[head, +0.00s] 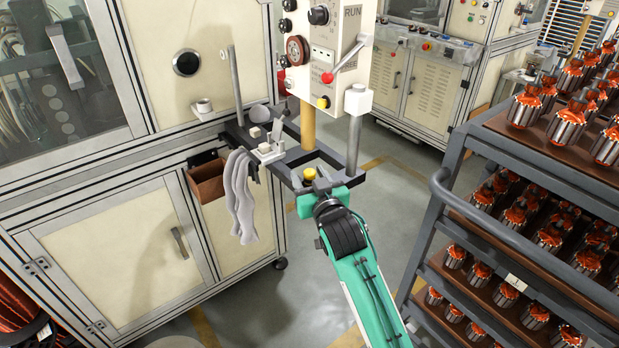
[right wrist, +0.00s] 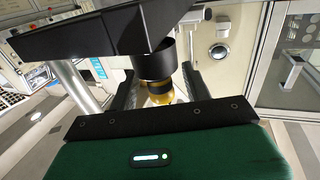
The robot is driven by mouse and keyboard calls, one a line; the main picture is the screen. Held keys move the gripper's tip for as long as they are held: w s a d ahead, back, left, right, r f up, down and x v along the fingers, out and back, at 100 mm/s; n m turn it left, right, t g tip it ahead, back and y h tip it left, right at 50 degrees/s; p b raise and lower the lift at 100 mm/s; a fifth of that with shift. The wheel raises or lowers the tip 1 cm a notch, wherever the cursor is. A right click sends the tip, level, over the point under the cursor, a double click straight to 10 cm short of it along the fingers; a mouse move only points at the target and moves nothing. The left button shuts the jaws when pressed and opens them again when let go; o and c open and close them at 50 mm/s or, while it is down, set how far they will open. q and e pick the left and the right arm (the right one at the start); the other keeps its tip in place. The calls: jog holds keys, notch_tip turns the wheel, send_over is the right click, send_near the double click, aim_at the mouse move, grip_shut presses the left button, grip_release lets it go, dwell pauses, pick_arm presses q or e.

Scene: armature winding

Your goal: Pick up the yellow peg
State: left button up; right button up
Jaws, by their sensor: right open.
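The yellow peg (head: 309,174) shows its rounded yellow top at the front of a dark metal frame in the head view. My right gripper (head: 322,184) is open right at it, its fingers partly hiding it and the frame bar. In the right wrist view the peg (right wrist: 159,91) is yellow with a dark band and stands between the two spread fingers of the gripper (right wrist: 161,88). Contact of the fingers with the peg cannot be told. A black cylindrical part (right wrist: 155,62) sits beside the peg's end, under the frame. My left gripper is not in view.
A rack (head: 437,222) of orange armatures stands at the right. Open floor lies between.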

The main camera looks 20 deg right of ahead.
aim_at(310, 171)
jog(key=c, duration=1)
notch_tip(310, 171, up, 10)
jog(key=shift+b, duration=0.35)
